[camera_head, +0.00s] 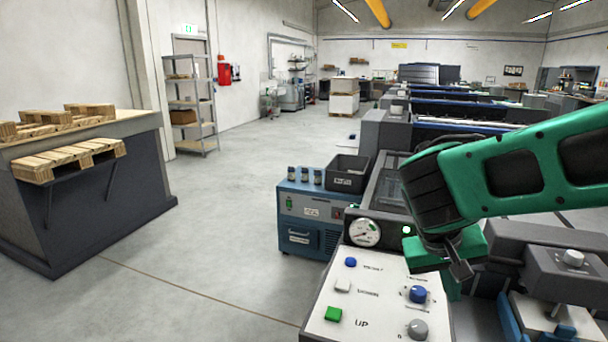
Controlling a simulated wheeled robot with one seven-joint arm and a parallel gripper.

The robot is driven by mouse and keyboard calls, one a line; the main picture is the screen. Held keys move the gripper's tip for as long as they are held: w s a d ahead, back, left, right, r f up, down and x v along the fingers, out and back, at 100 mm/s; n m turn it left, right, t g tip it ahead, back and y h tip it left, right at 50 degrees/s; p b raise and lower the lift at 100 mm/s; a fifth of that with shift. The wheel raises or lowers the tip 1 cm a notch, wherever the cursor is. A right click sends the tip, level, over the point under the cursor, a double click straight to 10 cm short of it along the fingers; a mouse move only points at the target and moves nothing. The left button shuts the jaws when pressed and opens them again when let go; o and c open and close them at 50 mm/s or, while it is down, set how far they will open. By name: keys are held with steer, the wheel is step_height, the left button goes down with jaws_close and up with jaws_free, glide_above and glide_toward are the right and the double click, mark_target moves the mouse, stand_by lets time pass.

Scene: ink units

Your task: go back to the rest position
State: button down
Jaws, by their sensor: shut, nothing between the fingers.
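My gripper (461,270) is at the end of my green and black arm, which reaches in from the right edge. It is shut and empty, pointing down over the right side of a light control panel (340,295). The panel carries a blue button (351,262), a white button (343,286), a green button (333,314), a blue knob (417,294) and a grey knob (417,328). I cannot tell whether the fingertips touch anything. The arm hides part of the machine behind it.
A round gauge (364,233) stands behind the panel. A blue cabinet (306,225) holds small bottles and a black bin (347,173). A workbench (95,200) with wooden pallets is at left. Open floor (220,235) lies between. Another grey machine (565,275) is close at right.

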steer(key=s+d+f+m+g+y, duration=0.1)
steer(key=s+d+m+y, duration=0.1)
steer(key=s+d, duration=0.4)
steer(key=s+d+f+m+y, duration=0.1)
steer(key=s+d, duration=0.5)
steer(key=s, duration=0.6)
steer(key=shift+m+g+y, duration=0.4)
steer(key=shift+m+y, duration=0.1)
steer(key=shift+y, duration=0.5)
steer(key=shift+s, duration=0.1)
steer(key=shift+w+f, duration=0.25)
steer(key=shift+w, duration=0.4)
